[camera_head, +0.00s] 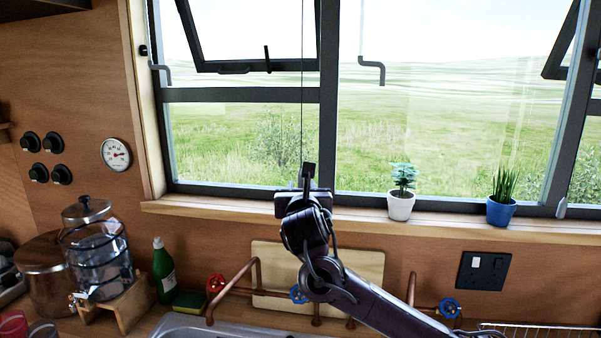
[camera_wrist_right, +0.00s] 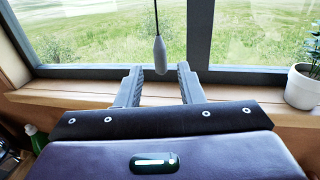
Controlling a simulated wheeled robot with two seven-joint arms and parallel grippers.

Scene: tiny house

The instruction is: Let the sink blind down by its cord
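The cord (camera_head: 302,95) is a thin dark line hanging straight down in front of the window. My right gripper (camera_head: 308,168) is raised in front of the window at the cord's lower end. In the wrist view the gripper (camera_wrist_right: 160,70) is open, with the pull between its fingertips or just beyond them and a gap on each side. In the head view the gripper hides the pull. The blind itself is not in view. My left gripper is not in view.
The window sill (camera_head: 240,207) holds a white plant pot (camera_head: 400,206) and a blue one (camera_head: 501,211). Below are copper pipes with a red valve (camera_head: 216,283), a green bottle (camera_head: 163,270) and a glass dispenser (camera_head: 100,262). A grey window handle (camera_head: 372,68) hangs higher up.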

